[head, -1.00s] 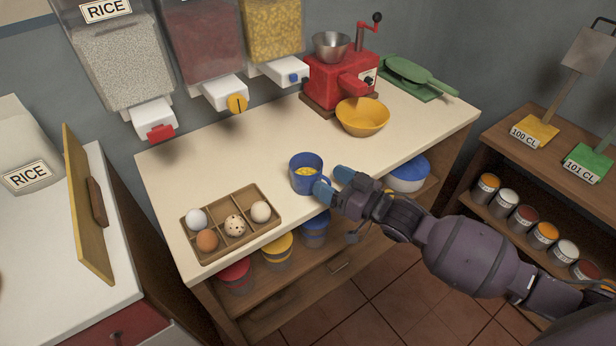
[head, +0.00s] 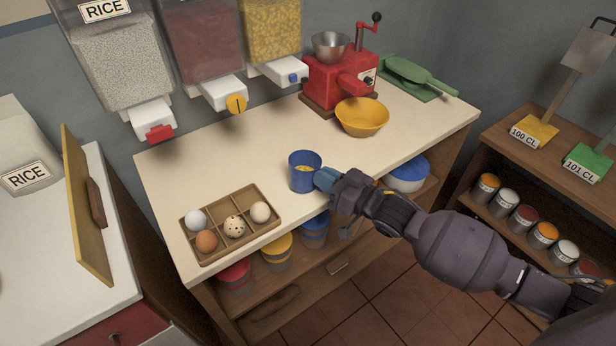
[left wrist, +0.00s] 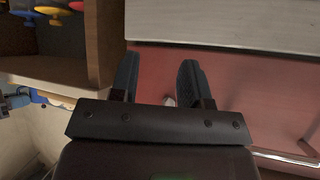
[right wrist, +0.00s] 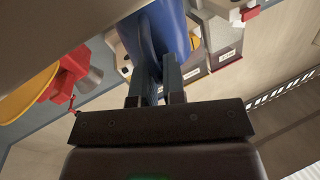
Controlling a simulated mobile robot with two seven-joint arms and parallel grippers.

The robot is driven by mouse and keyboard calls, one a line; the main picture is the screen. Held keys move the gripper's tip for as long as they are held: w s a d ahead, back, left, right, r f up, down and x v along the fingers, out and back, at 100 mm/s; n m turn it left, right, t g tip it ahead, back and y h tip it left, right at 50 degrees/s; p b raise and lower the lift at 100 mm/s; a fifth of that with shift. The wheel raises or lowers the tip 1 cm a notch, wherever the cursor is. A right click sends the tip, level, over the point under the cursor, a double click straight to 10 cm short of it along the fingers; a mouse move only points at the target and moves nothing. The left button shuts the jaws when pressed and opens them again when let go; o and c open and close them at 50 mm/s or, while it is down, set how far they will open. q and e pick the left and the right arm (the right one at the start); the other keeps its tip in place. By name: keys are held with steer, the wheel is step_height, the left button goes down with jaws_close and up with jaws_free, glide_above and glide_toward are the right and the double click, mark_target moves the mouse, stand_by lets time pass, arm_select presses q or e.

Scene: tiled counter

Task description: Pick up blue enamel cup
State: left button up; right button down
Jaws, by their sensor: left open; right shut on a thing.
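The cup also shows in the right wrist view (right wrist: 172,26), between and beyond the fingers (right wrist: 157,80). Whether the cup's base touches the counter is hard to tell. My left gripper (left wrist: 157,80) is open and empty in the left wrist view, facing a red surface; it is not in the head view.
An egg tray (head: 262,228) with several eggs lies left of the cup. A yellow bowl (head: 362,117) and a red grinder (head: 338,78) stand behind to the right. Dispensers (head: 207,55) hang at the back. The counter behind the cup is clear.

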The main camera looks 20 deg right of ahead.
stand_by(0.3)
steer(key=shift+r, duration=0.2)
step_height(320, 180, up, 7)
steer(key=shift+r+p, duration=0.1)
steer(key=shift+p, duration=0.8)
step_height(320, 180, up, 12)
steer(key=p, duration=0.2)
steer(key=shift+r, duration=0.2)
steer(key=c, duration=1.8)
jaws_free()
jaws_close()
